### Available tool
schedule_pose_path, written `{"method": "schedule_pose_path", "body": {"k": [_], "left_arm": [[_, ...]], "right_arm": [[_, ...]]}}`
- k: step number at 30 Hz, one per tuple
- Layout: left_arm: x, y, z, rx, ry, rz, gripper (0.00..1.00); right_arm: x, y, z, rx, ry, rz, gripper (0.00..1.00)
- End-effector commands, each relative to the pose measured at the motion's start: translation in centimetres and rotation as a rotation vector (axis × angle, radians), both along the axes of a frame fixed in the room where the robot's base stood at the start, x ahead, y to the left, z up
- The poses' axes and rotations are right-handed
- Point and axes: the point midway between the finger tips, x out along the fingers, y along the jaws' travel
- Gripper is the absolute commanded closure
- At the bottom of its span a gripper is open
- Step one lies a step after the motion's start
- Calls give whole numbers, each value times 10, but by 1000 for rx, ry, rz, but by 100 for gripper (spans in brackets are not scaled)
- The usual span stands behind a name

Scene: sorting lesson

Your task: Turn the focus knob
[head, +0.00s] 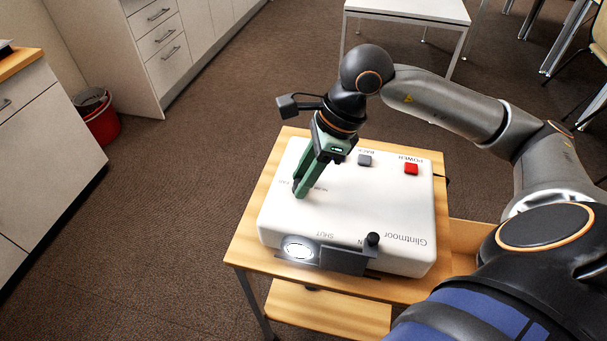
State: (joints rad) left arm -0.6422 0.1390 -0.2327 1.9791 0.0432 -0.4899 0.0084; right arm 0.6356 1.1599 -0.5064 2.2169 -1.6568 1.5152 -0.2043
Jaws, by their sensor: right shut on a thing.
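A white projector-like device (350,215) marked "Glintmoor" sits on a small wooden table. My right gripper (301,190) reaches down to its top face, left of centre, with its green fingers shut. What they hold is hidden by the fingers; from its place on the device top it appears to be the focus knob. The small label beside the fingers is partly covered and too small to read. My left gripper is not in view.
On the device are a red POWER button (411,168), a grey button (365,159), a lit lens (298,248) and a dark shutter plate (343,260) with a black knob (373,239). A red bin (102,122) stands by the cabinets. Floor left of the table is clear.

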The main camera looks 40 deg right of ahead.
Motion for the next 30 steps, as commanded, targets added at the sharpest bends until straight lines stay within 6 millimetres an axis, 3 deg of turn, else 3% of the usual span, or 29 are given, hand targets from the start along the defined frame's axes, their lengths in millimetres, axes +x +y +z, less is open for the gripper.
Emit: {"method": "schedule_pose_path", "body": {"k": [7,21,22,30], "left_arm": [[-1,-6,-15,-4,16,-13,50],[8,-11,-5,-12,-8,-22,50],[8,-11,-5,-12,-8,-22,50],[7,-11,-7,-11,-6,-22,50]], "right_arm": [[-1,1,-2,-2,-5,-161,100],[-1,1,0,-1,-1,-246,100],[-1,1,0,-1,-1,-245,64],[-1,1,0,-1,-1,-245,35]]}}
